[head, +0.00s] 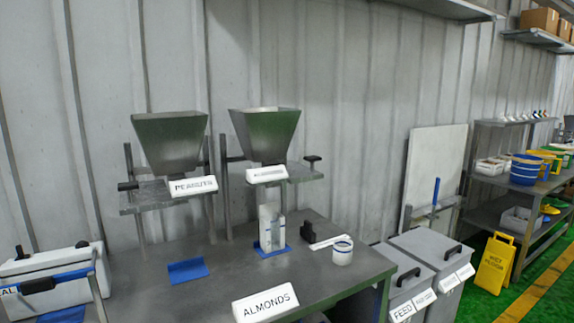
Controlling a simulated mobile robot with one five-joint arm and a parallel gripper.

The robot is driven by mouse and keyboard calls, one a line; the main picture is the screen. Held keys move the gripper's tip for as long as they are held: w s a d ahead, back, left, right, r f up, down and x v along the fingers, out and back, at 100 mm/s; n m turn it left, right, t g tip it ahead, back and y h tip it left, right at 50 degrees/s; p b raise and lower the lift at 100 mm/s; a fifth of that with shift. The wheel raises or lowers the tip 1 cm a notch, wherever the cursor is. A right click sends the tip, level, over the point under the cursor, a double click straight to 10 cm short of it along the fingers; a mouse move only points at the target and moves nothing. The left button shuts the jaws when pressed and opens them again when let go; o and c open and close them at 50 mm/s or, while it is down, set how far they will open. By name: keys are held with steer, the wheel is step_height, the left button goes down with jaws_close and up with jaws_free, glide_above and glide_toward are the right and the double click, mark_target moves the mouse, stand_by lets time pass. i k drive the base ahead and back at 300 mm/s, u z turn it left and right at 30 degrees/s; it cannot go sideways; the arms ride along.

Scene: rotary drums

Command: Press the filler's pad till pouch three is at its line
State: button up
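Two metal hopper fillers stand on the grey table. The left filler (170,140) has a label reading PEANUTS. The right filler (266,134) has a label too small to read surely. A black pad (312,158) sticks out at the right filler's right side, and another black pad (128,186) at the left filler's left side. A pale pouch (271,228) stands upright on a blue holder under the right filler's outlet. Its fill level and line are too small to tell, and no pouch number shows. My gripper is not in view.
An empty blue holder (187,271) lies under the left filler. An ALMONDS sign (265,304) is at the table's front. A white tub with blue bands (342,250), a white scoop-like piece (327,242) and a black block (308,236) sit at right. Lidded grey bins (433,248) stand beyond.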

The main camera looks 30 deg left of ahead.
mark_target(313, 159)
steer(key=u, duration=0.1)
steer(key=k, duration=0.25)
steer(key=u, duration=0.7)
steer(key=i, duration=0.2)
steer(key=u, duration=0.1)
